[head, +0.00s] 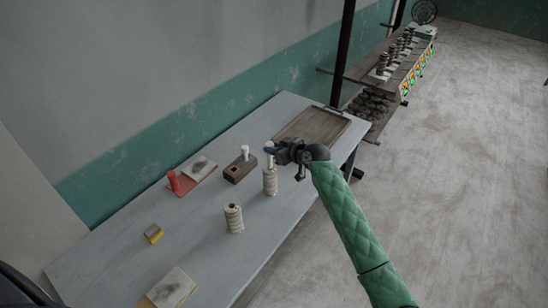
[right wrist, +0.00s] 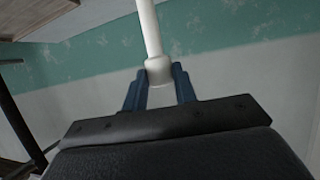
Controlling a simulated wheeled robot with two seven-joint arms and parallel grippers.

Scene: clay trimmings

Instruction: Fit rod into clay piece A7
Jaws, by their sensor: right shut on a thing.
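My right gripper (head: 270,149) is shut on a white rod (head: 270,161). In the right wrist view the rod (right wrist: 149,30) and its thicker collar sit between the blue fingertips (right wrist: 159,80). In the head view the rod is upright, right above a pale ribbed clay piece (head: 270,183). I cannot tell whether its lower end is inside the piece or just over it. A second ribbed clay piece (head: 233,218) with a dark hole in its top stands nearer. No A7 label is readable on either. My left gripper is not in view.
An empty wooden tray (head: 312,126) lies at the far end.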

